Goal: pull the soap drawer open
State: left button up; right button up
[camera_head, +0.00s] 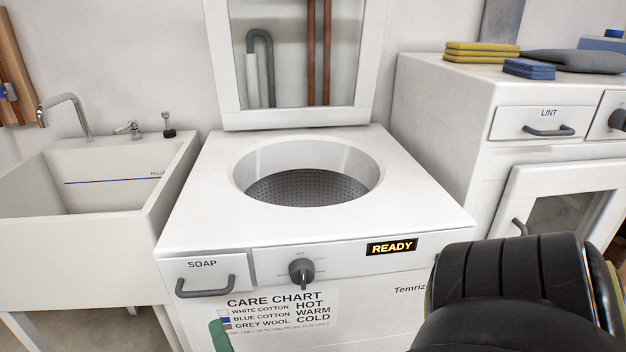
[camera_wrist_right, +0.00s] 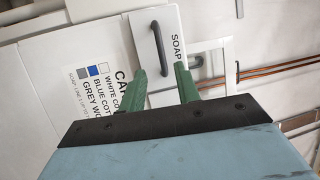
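The soap drawer (camera_head: 180,268) is a white panel marked SOAP at the front left of the white washer, and it looks shut, about flush with the control panel. Its dark grey bar handle (camera_head: 206,291) runs across the lower part of the front. In the right wrist view the handle (camera_wrist_right: 160,48) shows upright, just beyond the fingertips. My right gripper (camera_wrist_right: 161,68) is open and empty, its two green fingers apart and in line with the handle. In the head view one green finger (camera_head: 220,336) shows below the drawer. My left gripper is not in view.
The washer's top opening (camera_head: 307,188) is uncovered, its lid (camera_head: 232,60) raised. A knob (camera_head: 301,272) and a READY display (camera_head: 391,246) sit right of the drawer. A sink (camera_head: 80,245) stands left. A second machine (camera_head: 440,115) with a LINT drawer (camera_head: 540,123) stands right.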

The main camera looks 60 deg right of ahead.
jog(key=r+v, duration=0.1)
jog(key=v, duration=0.4)
jog(key=w+a+f+n+g+y+p, duration=0.1)
jog(key=a+f+n+y+p, duration=0.2)
jog(key=f+n+y+p, duration=0.35)
jog(key=w+a+f+n+g+y+p, duration=0.1)
jog(key=a+f+n+y+p, duration=0.35)
jog(key=f+n, duration=0.45)
jog(key=s+d+f+n+g+p, duration=0.3)
jog(key=s+f+g+p, duration=0.1)
jog(key=s+f, duration=0.3)
jog(key=s+d+f+n+g+p, duration=0.4)
jog(key=s+f+g, duration=0.2)
jog(key=s+f, duration=0.1)
jog(key=shift+s+d, duration=0.3)
jog(key=shift+s, duration=0.3)
jog(key=shift+n, duration=0.25)
